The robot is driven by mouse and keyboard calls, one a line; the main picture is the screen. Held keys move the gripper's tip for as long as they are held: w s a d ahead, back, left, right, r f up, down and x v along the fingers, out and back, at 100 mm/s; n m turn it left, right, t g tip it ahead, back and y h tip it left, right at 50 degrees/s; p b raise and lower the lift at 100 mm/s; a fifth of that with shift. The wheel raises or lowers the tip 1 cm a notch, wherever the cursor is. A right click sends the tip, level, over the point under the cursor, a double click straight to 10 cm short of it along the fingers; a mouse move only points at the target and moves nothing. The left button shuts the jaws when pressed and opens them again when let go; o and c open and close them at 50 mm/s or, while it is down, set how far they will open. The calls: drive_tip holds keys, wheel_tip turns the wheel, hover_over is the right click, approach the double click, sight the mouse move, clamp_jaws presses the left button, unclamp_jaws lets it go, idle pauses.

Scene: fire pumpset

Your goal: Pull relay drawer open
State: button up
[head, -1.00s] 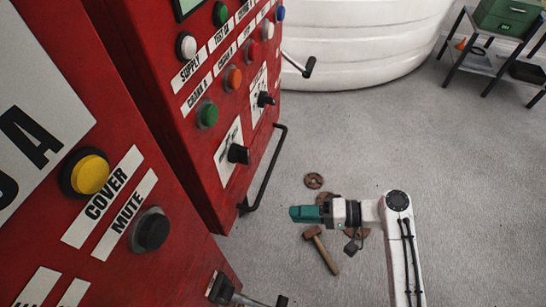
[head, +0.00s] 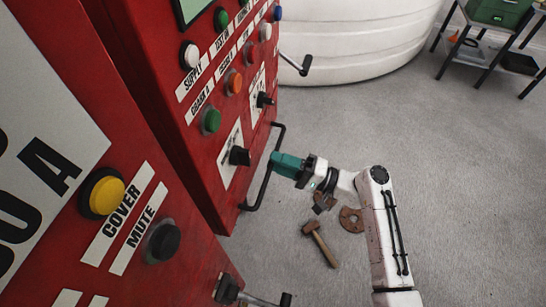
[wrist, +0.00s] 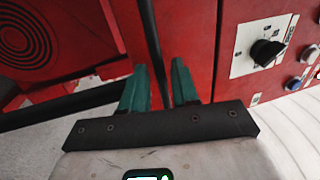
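A long black bar handle (head: 264,178) stands out from the lower edge of the red panel front (head: 205,190). No label naming it as the relay drawer can be read. My gripper (head: 278,163) with its teal fingers is level with the upper half of this handle, at or very near it. In the wrist view the black bar (wrist: 152,45) runs lengthwise between my two fingers (wrist: 158,85). The fingers are apart, with a gap on both sides of the bar. Whether either finger touches the bar cannot be told.
A nearer red cabinet with a yellow button (head: 103,192) and a lever (head: 250,296) stands at the lower left. A crank (head: 299,65) sticks out beyond the panel. A hammer (head: 319,243) lies on the grey floor. The floor to the right is mostly clear.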

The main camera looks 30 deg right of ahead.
drive_tip(key=shift+x, duration=1)
clamp_jaws()
